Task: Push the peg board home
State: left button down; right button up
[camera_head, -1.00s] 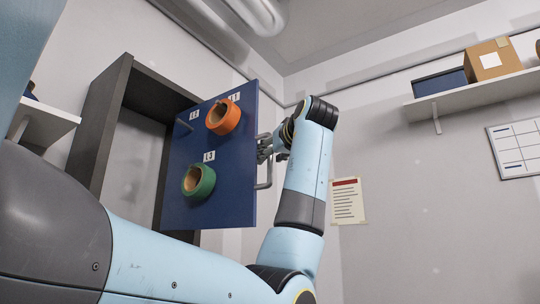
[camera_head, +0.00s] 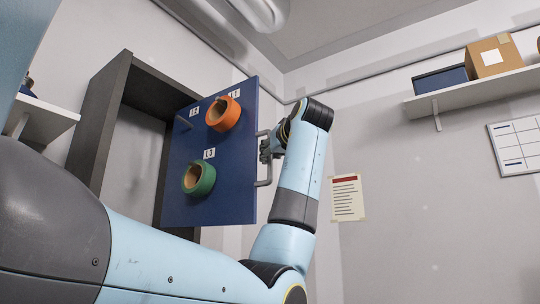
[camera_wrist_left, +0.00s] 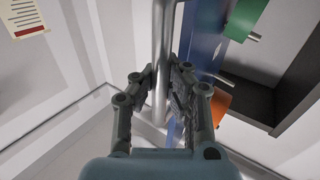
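The blue peg board (camera_head: 235,190) stands swung out from the dark grey cabinet frame (camera_head: 97,125). An orange ring (camera_head: 230,117) and a green ring (camera_head: 204,181) hang on its pegs at labels L1 and L3; the L2 peg (camera_head: 183,122) is bare. A grey bar handle (camera_head: 267,183) is on its right edge. My left gripper (camera_head: 265,148) is at this handle. In the left wrist view the bar (camera_wrist_left: 161,45) runs between the fingers (camera_wrist_left: 161,82), which converge closely on both sides of it. The blue board edge (camera_wrist_left: 205,40) is just right of them. My right gripper is out of view.
A wall shelf with a cardboard box (camera_head: 488,57) and a dark blue box (camera_head: 440,80) is at upper right. A small shelf (camera_head: 45,117) is at far left. A notice (camera_head: 347,197) hangs on the wall. The cabinet opening behind the board looks empty.

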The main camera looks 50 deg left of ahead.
aim_at(231, 162)
pick_arm(q)
jog(key=shift+w, duration=0.1)
jog(key=s+a, duration=0.1)
jog(key=a, duration=0.3)
jog(key=s+a+b, duration=0.1)
jog(key=a, duration=0.3)
jog(key=s+a+b, duration=0.1)
jog(key=a, duration=0.4)
jog(key=shift+f, duration=0.1)
jog(key=c, duration=1.3)
grip_release()
jog(key=shift+s+a, duration=0.1)
jog(key=shift+s, duration=0.25)
jog(key=shift+w, duration=0.15)
jog(key=v, duration=1.2)
